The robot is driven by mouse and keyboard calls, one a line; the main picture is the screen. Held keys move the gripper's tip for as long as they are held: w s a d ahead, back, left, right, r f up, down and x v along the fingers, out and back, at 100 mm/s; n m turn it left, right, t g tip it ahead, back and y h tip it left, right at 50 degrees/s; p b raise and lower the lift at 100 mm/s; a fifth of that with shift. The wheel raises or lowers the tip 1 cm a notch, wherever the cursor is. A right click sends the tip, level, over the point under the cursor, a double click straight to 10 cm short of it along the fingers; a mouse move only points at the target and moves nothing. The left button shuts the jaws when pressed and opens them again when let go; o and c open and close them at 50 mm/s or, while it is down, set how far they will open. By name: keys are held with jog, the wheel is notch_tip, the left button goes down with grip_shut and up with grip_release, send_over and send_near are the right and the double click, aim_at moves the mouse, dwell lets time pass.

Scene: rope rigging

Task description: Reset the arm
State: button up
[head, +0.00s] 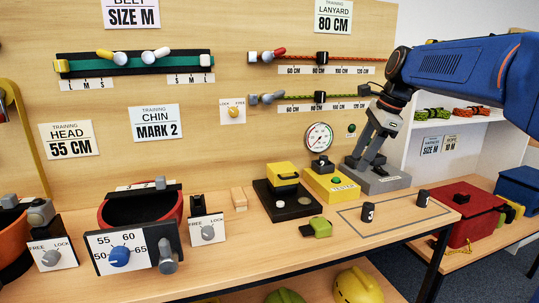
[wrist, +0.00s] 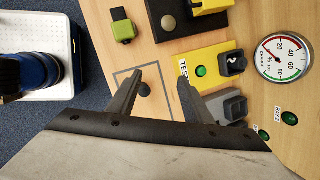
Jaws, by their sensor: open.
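My gripper (head: 364,164) is at the back right of the bench, pointing down beside the yellow tester box (head: 331,183) and near a grey block (head: 388,182). In the wrist view my gripper (wrist: 160,77) is open, with its two fingers well apart and nothing held between them. The tester box (wrist: 207,65) with its green button lies just beyond the right finger there. My blue arm reaches in from the right in the head view. Whether the fingers touch the grey block is hard to tell.
A round gauge (head: 318,137) is on the back panel. A yellow-topped black unit (head: 285,182) and a green clip (head: 320,227) are left of the tester. Small black cylinders (head: 368,211) stand in an outlined area. A red box (head: 467,209) sits right.

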jog(key=s+d+f+n+t+h, duration=0.1)
jog(key=s+f+n, duration=0.8)
jog(key=s, duration=0.7)
jog(key=s+d+f+n+t+h, duration=0.1)
jog(key=s+d+f+n+h, duration=0.1)
jog(key=s+f+n, duration=0.7)
jog(key=s+f, duration=0.4)
jog(key=s, duration=0.3)
jog(key=shift+s+n, duration=0.15)
jog(key=shift+n, duration=0.25)
jog(key=shift+r, duration=0.1)
grip_shut()
